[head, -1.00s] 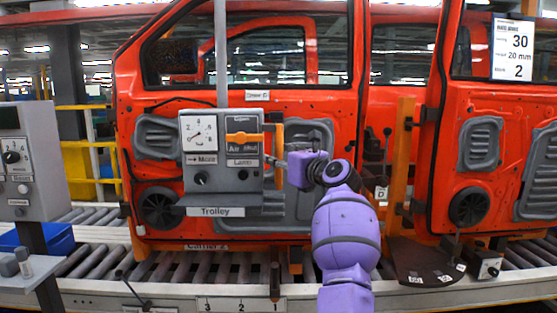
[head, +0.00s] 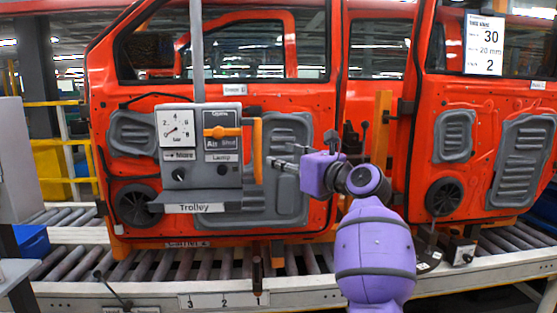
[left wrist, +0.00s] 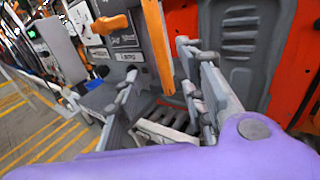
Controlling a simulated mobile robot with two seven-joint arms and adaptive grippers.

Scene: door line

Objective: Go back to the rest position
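My left gripper (head: 284,163), on the purple arm, is just right of the upright orange bar (head: 257,150) on the trolley's grey control panel (head: 228,180). In the left wrist view its two grey fingers (left wrist: 165,105) stand apart with nothing between them. The orange bar (left wrist: 158,45) shows beyond the fingers there, and it looks clear of them. My right gripper is in neither view.
The panel has a gauge (head: 177,132) and an orange lever (head: 222,132). Red car doors (head: 330,100) stand behind it on a roller conveyor (head: 160,264). A grey cabinet (head: 14,165) is at the left edge. Yellow-striped floor (left wrist: 30,125) shows in the wrist view.

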